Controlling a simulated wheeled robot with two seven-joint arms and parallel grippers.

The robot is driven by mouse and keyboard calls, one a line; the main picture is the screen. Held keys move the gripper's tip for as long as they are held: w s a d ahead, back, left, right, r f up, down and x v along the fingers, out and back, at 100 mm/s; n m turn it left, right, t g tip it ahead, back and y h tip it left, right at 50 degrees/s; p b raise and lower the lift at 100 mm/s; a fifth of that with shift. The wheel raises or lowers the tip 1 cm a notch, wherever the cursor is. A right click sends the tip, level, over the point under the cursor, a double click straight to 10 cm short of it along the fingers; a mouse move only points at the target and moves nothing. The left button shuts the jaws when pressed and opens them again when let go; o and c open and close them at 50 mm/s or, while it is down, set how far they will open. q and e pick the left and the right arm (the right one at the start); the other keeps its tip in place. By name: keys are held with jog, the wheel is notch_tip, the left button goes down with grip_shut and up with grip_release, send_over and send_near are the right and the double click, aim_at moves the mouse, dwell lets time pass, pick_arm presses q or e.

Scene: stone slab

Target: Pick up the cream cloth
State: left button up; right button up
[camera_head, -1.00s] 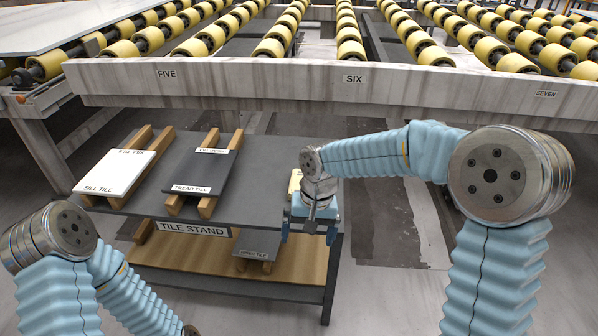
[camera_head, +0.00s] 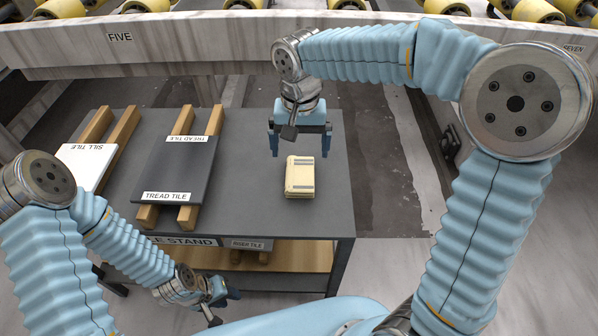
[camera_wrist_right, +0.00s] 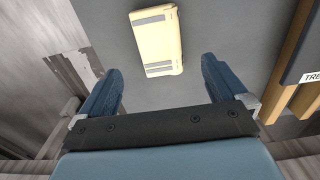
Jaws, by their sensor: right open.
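The cream cloth (camera_head: 300,177) is a small folded stack with grey bands, lying on the right part of the dark stand top. It also shows in the right wrist view (camera_wrist_right: 158,45), beyond my fingers and between their lines. My right gripper (camera_head: 300,150) is open and empty. Its fingers point down, above and just behind the cloth in the head view, apart from it. My left gripper (camera_head: 215,302) is low at the front of the stand, far from the cloth; its jaw opening is not clear.
The tile stand (camera_head: 250,150) carries a dark tread tile (camera_head: 180,168) and a white sill tile (camera_head: 88,165) on wooden battens, left of the cloth. A riser tile (camera_head: 248,243) lies on the lower shelf. A stone beam (camera_head: 200,50) with rollers runs behind.

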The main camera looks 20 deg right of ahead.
aim_at(300, 172)
notch_tip(300, 172, down, 8)
jog(key=shift+f, duration=0.25)
jog(key=c, duration=1.1)
jog(key=shift+r, duration=0.1)
jog(key=shift+r, duration=0.6)
jog(key=s+a+r, duration=0.1)
jog(key=r, duration=0.1)
jog(key=a+r, duration=0.1)
jog(key=r, duration=0.1)
jog(key=s+a+r, duration=0.1)
jog(key=r, duration=0.2)
jog(key=shift+s+a, duration=0.15)
jog(key=shift+s, duration=0.2)
jog(key=s+a+r, duration=0.1)
jog(key=s+a, duration=0.1)
jog(key=s+a+r, duration=0.1)
jog(key=a, duration=0.1)
jog(key=s+a+r, duration=0.2)
jog(key=shift+s+a+r, duration=0.1)
jog(key=shift+s+a, duration=0.15)
jog(key=shift+s, duration=0.1)
jog(key=shift+c, duration=0.5)
jog(key=shift+s+a+r, duration=0.25)
jog(key=shift+s+a, duration=0.1)
jog(key=shift+a, duration=0.05)
